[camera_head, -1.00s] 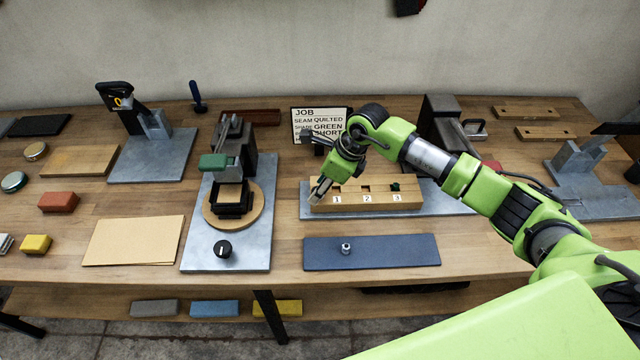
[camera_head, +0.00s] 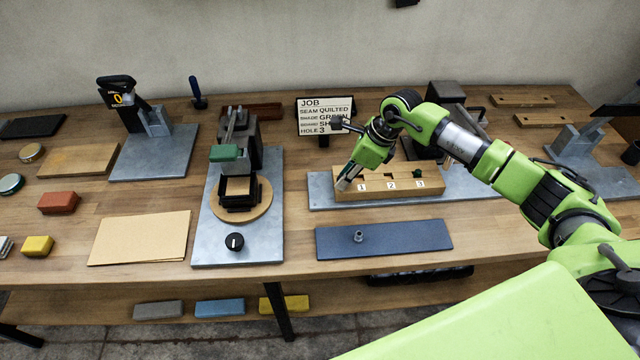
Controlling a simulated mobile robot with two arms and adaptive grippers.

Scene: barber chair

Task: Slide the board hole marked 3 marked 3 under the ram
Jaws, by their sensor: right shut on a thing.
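The board (camera_head: 408,196) is a light wooden block with hole labels 1, 2 and 3 from left to right. It lies on a long grey metal plate (camera_head: 318,190). The label 3 (camera_head: 420,184) is near its right end, with a small dark green piece at the hole behind it. My right gripper (camera_head: 345,184) is shut on the board at its left end. The ram is not clearly visible; a dark press frame (camera_head: 445,92) stands behind my right arm, which partly hides it. My left gripper is not in view.
A job card (camera_head: 325,112) reading HOLE 3 stands behind the board. A blue mat (camera_head: 400,240) with a small metal part lies in front. Wooden strips lie at the back right.

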